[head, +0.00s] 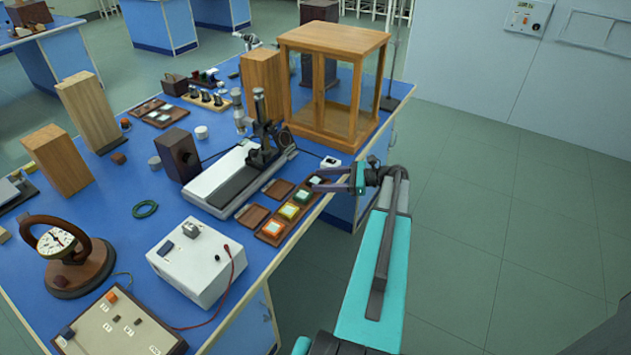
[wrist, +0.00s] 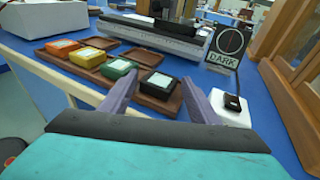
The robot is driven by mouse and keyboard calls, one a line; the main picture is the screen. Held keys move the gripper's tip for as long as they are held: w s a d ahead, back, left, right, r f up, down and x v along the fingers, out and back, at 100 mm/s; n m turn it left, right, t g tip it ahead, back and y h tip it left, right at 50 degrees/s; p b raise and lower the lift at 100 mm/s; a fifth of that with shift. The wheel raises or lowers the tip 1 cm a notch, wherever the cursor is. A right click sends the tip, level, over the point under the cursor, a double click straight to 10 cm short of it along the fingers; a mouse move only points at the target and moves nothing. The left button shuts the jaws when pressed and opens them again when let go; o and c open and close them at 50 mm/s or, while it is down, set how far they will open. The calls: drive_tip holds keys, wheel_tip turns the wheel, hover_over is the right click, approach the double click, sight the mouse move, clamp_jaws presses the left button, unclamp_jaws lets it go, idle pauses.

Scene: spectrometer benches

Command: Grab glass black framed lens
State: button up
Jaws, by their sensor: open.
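A black square plate with a thin pale ring around a dark round centre (wrist: 231,42) stands upright in the wrist view, with a label reading DARK below it. The plate is farther away, up and to the right.
Orange (head: 273,228), yellow (head: 290,211) and green (head: 303,195) boxes sit in brown trays. A white-and-black instrument (head: 235,180) lies behind them. A wooden glazed cabinet (head: 333,38) stands at the back right. A small white block with a black top (wrist: 232,107) is right of my fingers.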

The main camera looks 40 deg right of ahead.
drive_tip(key=shift+c, duration=0.3)
drive_tip(key=c, duration=0.9)
drive_tip(key=shift+r, duration=0.1)
drive_tip(key=shift+r+b, duration=0.35)
drive_tip(key=shift+r, duration=0.4)
drive_tip(key=shift+c, duration=0.6)
drive_tip(key=shift+a+r+b, duration=0.1)
drive_tip(key=shift+r+b, duration=0.25)
drive_tip(key=shift+r, duration=0.6)
drive_tip(key=a+b, duration=0.1)
drive_tip(key=a, duration=0.4)
drive_tip(key=a+r+b, duration=0.1)
drive_tip(key=a, duration=0.4)
drive_tip(key=a+b, duration=0.1)
drive_tip(key=a, duration=0.4)
drive_tip(key=shift+w+a+r, duration=0.2)
drive_tip(key=shift+w+a, duration=0.2)
